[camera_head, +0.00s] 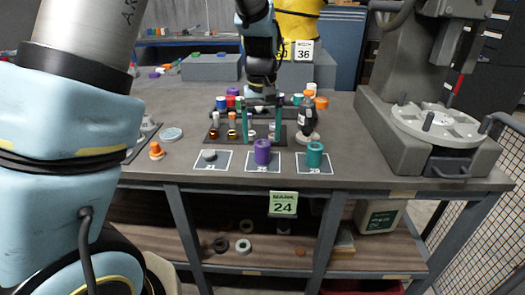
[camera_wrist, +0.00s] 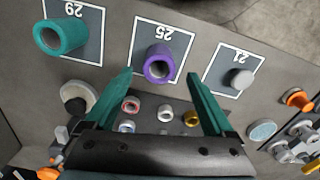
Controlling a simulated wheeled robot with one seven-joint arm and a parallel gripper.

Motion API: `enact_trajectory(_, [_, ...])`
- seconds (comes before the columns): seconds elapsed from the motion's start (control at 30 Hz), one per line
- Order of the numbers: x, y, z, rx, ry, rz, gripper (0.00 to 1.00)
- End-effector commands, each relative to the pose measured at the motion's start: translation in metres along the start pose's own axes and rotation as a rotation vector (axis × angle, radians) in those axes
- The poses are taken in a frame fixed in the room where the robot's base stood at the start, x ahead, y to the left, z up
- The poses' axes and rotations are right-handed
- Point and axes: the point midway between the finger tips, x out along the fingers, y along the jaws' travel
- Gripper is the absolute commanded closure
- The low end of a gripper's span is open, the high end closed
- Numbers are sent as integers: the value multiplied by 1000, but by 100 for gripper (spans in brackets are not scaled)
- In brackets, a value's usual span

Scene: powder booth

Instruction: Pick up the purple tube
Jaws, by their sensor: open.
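The purple tube (camera_head: 262,153) stands upright on a white-framed mat (camera_head: 284,167) near the table's front edge, between a teal tube and a small grey piece. In the wrist view the purple tube (camera_wrist: 162,76) appears just beyond the fingertips, centred between them, with its hollow end visible. My gripper (camera_head: 263,130) has two teal fingers pointing down, spread apart with nothing held. It hangs a little behind the purple tube in the head view. The open fingers also show in the wrist view (camera_wrist: 158,80).
The teal tube (camera_head: 314,155) stands right of it, the grey piece (camera_head: 209,155) left. Behind is a rack (camera_head: 222,133) with several small vials, and a dark bottle (camera_head: 308,120). A grey machine (camera_head: 405,140) stands at the right. An orange piece (camera_head: 156,151) sits at the left.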

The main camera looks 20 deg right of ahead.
Motion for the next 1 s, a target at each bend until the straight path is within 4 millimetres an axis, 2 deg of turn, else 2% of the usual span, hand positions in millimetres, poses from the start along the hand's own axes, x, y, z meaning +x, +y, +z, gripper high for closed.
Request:
enact_trajectory(0.17, [13,0,1,0,-4,-2,12])
enact_trajectory(0.4, [47,1,0,-1,-2,-2,12])
enact_trajectory(0.53, [54,1,0,0,0,0,12])
enact_trajectory(0.73, [55,1,0,0,1,0,12])
enact_trajectory(1.0, [54,2,0,0,1,0,42])
